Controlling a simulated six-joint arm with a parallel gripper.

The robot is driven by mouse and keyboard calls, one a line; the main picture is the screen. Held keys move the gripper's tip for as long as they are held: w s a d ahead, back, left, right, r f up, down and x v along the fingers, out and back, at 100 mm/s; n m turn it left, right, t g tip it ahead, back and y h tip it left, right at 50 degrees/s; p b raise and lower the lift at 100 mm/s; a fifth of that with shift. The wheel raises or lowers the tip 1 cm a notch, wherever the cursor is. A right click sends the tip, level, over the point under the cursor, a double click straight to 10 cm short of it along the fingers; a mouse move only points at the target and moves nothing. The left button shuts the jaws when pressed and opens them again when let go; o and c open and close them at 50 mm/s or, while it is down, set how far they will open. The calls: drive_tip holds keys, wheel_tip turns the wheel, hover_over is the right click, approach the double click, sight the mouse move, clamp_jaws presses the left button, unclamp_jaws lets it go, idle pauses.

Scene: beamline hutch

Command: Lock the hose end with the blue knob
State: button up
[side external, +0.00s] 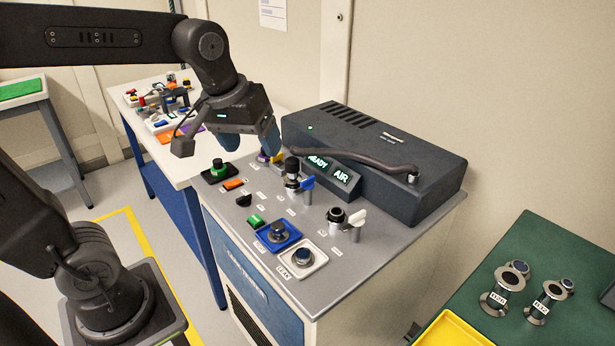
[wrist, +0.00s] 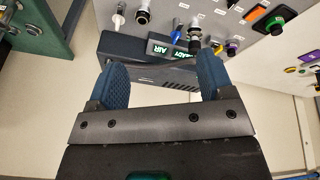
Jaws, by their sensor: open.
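The blue knob (side external: 308,183) is a small lever on a post on the grey console top, right beside a black-and-silver fitting (side external: 292,181). The dark hose (side external: 365,160) runs from the black box to this fitting. Its end appears to sit upright on the fitting, though I cannot tell how fully it is seated. My gripper (side external: 249,146) is open and empty, above and left of the fitting, with its blue fingers apart. In the wrist view my gripper (wrist: 162,62) has the blue knob (wrist: 176,31) beyond its fingertips, touching nothing.
A second fitting (side external: 336,215) with a white knob (side external: 357,217) stands to the right. The black box (side external: 375,145) with its lit READY AIR display fills the console's back. Blue (side external: 279,236) and white (side external: 302,258) button plates are in front. A white side table (side external: 180,155) stands left.

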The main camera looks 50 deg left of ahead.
drive_tip(key=w+a+f+n+g, duration=0.1)
drive_tip(key=w+a+n, duration=0.15)
drive_tip(key=w, duration=0.25)
drive_tip(key=w+a+n+g, duration=0.1)
drive_tip(key=w+n, duration=0.2)
drive_tip(key=w, duration=0.2)
drive_tip(key=n+g, duration=0.2)
drive_tip(key=n, duration=0.5)
approach(308, 178)
wheel_tip(308, 178, down, 9)
drive_tip(key=shift+s+f, duration=0.1)
drive_tip(key=shift+s, duration=0.05)
drive_tip(key=c, duration=0.9)
